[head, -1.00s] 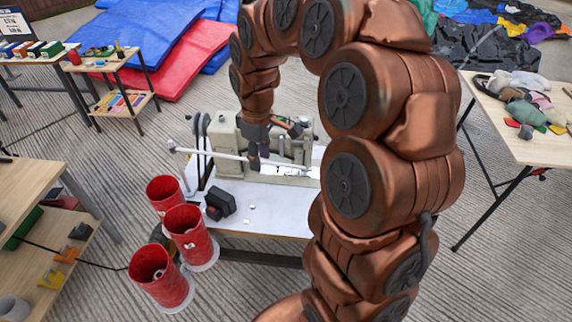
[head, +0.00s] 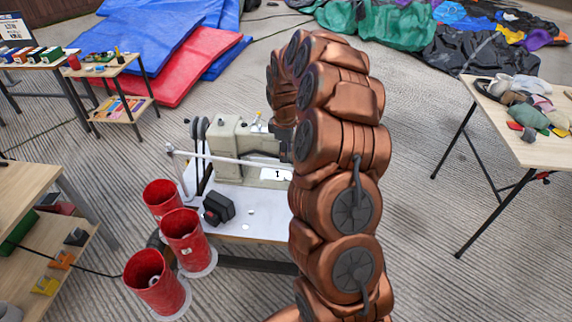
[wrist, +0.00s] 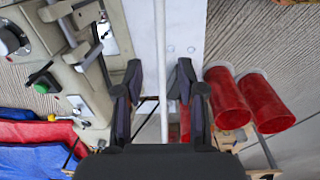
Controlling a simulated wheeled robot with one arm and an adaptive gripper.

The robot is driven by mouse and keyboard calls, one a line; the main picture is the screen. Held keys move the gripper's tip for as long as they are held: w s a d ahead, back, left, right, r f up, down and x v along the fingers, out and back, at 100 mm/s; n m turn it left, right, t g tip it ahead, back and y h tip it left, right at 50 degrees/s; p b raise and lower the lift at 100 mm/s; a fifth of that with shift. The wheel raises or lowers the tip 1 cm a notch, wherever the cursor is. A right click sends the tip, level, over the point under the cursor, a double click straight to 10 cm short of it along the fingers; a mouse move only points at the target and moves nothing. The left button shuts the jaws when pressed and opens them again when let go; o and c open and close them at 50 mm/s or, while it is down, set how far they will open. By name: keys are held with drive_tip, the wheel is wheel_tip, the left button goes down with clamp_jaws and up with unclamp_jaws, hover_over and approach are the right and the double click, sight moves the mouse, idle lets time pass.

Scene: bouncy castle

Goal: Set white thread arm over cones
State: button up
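The white thread arm (head: 220,158) is a long thin rod. It runs from a bracket at the left of the sewing machine (head: 228,135) rightward across the machine's front; its right end is hidden behind my arm. Three red thread cones (head: 185,240) stand in a row in front of the table's left end, left of and below most of the rod. My gripper (wrist: 159,75) is open. In the wrist view the rod (wrist: 163,45) passes between its fingers, with a gap on each side; I cannot tell its depth. Two cones (wrist: 228,97) show clearly at the right there.
The white sewing table (head: 262,226) holds a black box-like part (head: 218,207) near the cones. A wooden shelf (head: 50,250) stands at the left, and a cluttered table (head: 535,150) at the right. Open striped floor lies between the tables.

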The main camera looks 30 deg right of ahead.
sight(286, 168)
wheel_tip(286, 168, down, 6)
drive_tip(key=shift+w+d+f+p, duration=0.1)
drive_tip(key=shift+f+p, duration=0.05)
drive_tip(key=shift+p, duration=0.25)
clamp_jaws()
idle(0.6)
